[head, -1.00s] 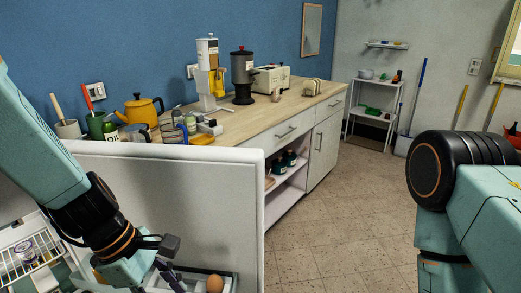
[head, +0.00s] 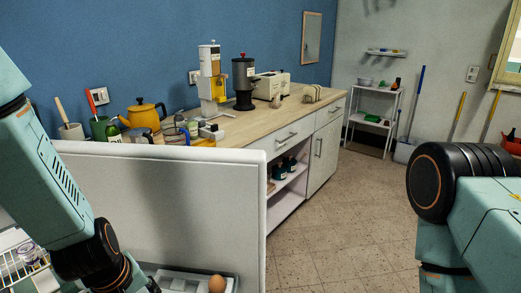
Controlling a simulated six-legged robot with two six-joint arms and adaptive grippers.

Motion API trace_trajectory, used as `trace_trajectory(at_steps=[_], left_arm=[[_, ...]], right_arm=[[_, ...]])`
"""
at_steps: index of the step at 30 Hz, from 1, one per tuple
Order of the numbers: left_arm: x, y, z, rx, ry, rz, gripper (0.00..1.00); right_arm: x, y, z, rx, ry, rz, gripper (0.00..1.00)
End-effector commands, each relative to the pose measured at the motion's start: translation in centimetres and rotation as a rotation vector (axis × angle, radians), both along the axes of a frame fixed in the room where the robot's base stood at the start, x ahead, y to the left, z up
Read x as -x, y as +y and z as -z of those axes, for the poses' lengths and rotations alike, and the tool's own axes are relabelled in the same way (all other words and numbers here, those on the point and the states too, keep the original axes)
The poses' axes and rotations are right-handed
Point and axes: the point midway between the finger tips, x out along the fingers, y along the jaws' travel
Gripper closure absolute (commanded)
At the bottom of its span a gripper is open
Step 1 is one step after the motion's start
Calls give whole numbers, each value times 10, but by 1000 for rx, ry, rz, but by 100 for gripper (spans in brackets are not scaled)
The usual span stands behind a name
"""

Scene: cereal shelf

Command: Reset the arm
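My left arm comes in from the left in the head view, and its wrist is at the lower left, in front of a white panel (head: 190,200). The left gripper's fingers are not in the picture; they are cut off below the bottom edge. My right arm shows at the right side, bent, with its gripper outside the picture. An egg (head: 217,284) sits in a tray (head: 172,281) at the bottom edge, to the right of my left wrist.
A wooden counter (head: 250,122) behind the panel holds a yellow kettle (head: 143,116), a cereal dispenser (head: 211,75), a dark dispenser (head: 243,85) and a toaster (head: 272,84). A white rack (head: 376,118) stands at the back. The tiled floor (head: 335,235) between my arms is clear.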

Motion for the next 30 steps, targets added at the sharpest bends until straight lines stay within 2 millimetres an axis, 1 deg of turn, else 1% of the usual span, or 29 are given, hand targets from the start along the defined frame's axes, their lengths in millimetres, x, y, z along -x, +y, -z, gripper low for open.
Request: trace_trajectory(at_steps=[1, 2, 3, 5, 6, 8, 9, 11, 12, 15, 18, 21, 24, 30], left_arm=[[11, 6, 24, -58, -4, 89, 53], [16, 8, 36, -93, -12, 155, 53], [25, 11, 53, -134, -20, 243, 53], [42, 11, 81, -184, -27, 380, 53], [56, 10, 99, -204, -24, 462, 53], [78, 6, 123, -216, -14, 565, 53], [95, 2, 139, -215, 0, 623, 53], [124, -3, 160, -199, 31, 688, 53], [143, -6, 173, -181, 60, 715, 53], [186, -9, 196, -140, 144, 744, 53], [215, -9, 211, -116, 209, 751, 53], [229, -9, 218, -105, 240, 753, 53], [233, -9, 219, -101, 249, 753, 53], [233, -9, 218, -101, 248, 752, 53]], right_arm=[[0, 0, 7, 0, 1, 0, 100], [0, 0, 10, 0, 1, 0, 100], [1, 0, 14, 0, 1, 0, 100], [1, 0, 21, 0, 2, 0, 100], [1, 0, 25, 0, 2, 0, 100], [1, 0, 31, 0, 2, 0, 100], [1, 0, 35, 0, 2, 0, 100], [1, 0, 41, 0, 2, 0, 100], [1, 0, 45, 0, 1, 0, 100], [1, 0, 50, 0, 1, 0, 100], [1, 0, 54, 0, 1, 0, 100], [1, 0, 56, 0, 2, 0, 100], [1, 0, 56, 0, 2, 0, 100], [1, 0, 55, 0, 1, 0, 100]])
